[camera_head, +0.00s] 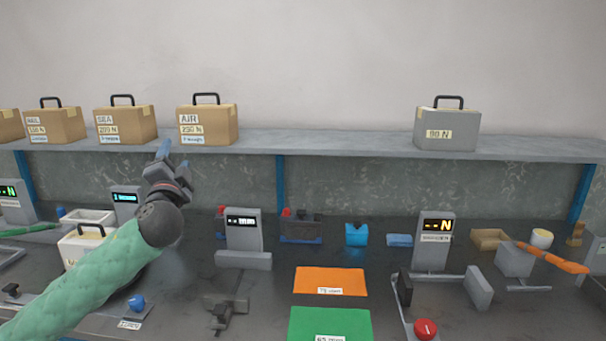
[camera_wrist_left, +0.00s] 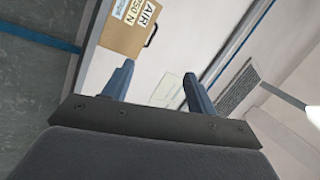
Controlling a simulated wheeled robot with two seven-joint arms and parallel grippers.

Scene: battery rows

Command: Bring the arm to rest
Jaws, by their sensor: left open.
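My left arm, in a green quilted sleeve (camera_head: 85,285), comes in from the lower left in the head view. Its gripper (camera_head: 168,155) is raised over the bench, just in front of the shelf and below and left of the AIR box (camera_head: 207,123). In the left wrist view the two blue-grey fingers (camera_wrist_left: 158,88) stand wide apart with nothing between them. The AIR box (camera_wrist_left: 133,25) shows tilted beyond the fingers, apart from them. My right gripper is not in view.
The shelf (camera_head: 350,145) carries several brown boxes and a grey box (camera_head: 447,128). On the bench below stand grey display units (camera_head: 243,235), a white container (camera_head: 80,245) near my arm, an orange mat (camera_head: 330,278), a green mat (camera_head: 330,322) and a red button (camera_head: 426,328).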

